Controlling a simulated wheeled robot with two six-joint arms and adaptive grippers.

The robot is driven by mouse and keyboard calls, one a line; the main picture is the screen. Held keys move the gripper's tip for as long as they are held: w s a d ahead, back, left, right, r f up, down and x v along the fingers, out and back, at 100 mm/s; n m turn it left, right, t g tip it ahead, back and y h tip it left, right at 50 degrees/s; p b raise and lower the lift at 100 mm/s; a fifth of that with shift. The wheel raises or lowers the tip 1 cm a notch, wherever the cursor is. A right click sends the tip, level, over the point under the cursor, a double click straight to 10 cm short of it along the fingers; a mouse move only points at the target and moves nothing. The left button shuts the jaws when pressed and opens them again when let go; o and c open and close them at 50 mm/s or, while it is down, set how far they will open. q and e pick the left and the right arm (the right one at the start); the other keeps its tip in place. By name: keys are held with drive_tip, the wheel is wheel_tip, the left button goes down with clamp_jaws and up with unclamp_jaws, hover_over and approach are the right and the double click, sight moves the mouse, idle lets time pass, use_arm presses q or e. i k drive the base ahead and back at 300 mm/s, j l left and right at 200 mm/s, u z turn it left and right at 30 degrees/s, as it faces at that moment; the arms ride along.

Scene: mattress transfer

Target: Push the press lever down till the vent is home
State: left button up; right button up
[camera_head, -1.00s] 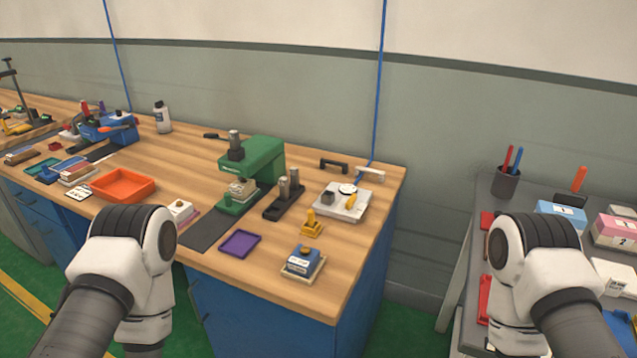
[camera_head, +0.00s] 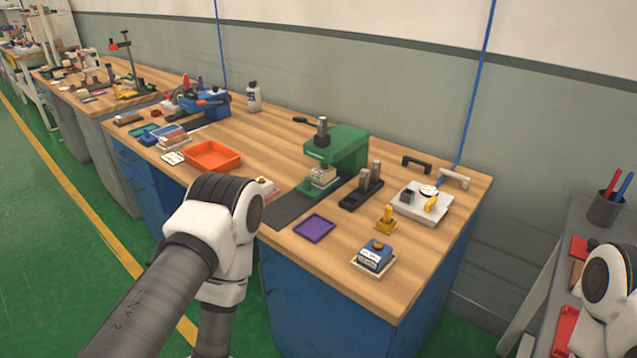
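The green press (camera_head: 345,155) stands on the wooden bench, right of the middle of the view. Its dark lever (camera_head: 302,120) sticks out to the left at the top, by a grey ram cylinder (camera_head: 321,130). A small pale block (camera_head: 323,175), which may hold the vent, sits under the ram on the press base. The vent itself is too small to tell. My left arm reaches up in front of the bench, short of the press. My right arm shows only at the right edge. Neither gripper's fingers are in view.
On the bench (camera_head: 440,275) are an orange tray (camera_head: 211,156), a purple tray (camera_head: 314,228), a blue box (camera_head: 375,256), a yellow piece (camera_head: 386,217), a black holder with grey posts (camera_head: 361,190) and a white plate (camera_head: 420,203). A grey side table (camera_head: 577,228) stands at right.

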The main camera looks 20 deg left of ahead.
sight(297, 119)
drive_tip(key=i+j+z, duration=0.1)
drive_tip(key=j, duration=0.25)
drive_tip(key=i+j+z, duration=0.15)
drive_tip(key=j, duration=0.25)
drive_tip(key=i+j+z, duration=0.1)
drive_tip(key=j, duration=0.3)
drive_tip(key=i+j+z, duration=0.1)
drive_tip(key=i+j, duration=0.15)
drive_tip(key=j, duration=0.2)
